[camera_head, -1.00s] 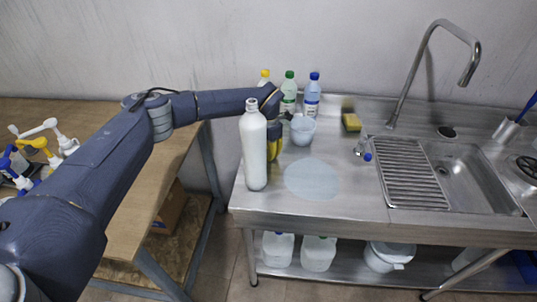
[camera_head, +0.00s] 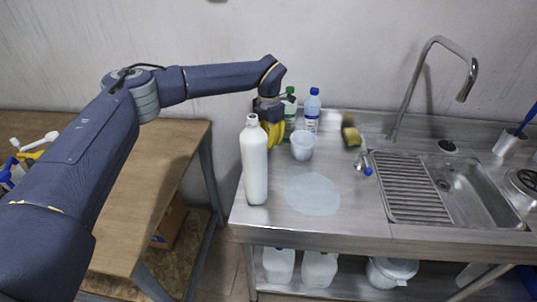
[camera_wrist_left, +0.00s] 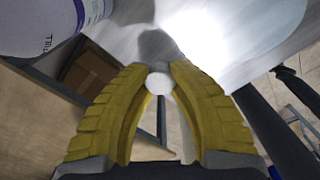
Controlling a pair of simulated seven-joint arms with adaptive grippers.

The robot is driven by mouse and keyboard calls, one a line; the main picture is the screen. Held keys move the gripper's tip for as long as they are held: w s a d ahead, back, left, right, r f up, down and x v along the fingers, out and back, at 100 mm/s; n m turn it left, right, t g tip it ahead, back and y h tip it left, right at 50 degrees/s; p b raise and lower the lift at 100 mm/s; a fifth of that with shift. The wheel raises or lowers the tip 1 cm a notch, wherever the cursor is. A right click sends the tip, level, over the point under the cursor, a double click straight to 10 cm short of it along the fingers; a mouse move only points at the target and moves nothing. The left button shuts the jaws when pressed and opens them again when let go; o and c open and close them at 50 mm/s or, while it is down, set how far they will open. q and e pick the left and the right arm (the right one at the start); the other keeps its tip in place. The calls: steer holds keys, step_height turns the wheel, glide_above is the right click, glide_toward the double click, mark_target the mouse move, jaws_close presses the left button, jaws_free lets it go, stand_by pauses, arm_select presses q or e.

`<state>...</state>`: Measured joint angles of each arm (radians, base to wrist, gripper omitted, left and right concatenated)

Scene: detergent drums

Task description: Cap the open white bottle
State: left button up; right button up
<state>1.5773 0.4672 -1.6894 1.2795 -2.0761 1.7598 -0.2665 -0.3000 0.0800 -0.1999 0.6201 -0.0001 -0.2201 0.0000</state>
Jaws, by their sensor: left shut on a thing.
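The open white bottle (camera_head: 254,170) stands upright near the left front of the steel counter, with a bare neck. My left gripper (camera_head: 272,134), with yellow fingers, is in the air just behind and right of the bottle's neck in the head view. In the left wrist view its fingertips (camera_wrist_left: 159,82) are shut on a small round white thing (camera_wrist_left: 159,84), which looks like a cap. In the head view the fingers hide that thing. My right gripper is in neither view.
A translucent cup (camera_head: 302,145) stands right of the gripper. Behind are a green-capped bottle (camera_head: 290,112) and a blue-capped bottle (camera_head: 312,108). A sponge (camera_head: 351,135) and sink (camera_head: 470,185) are farther right. A pale round patch (camera_head: 313,194) right of the white bottle is clear.

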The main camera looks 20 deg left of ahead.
arm_select(q)
steer(key=shift+r, duration=3.55)
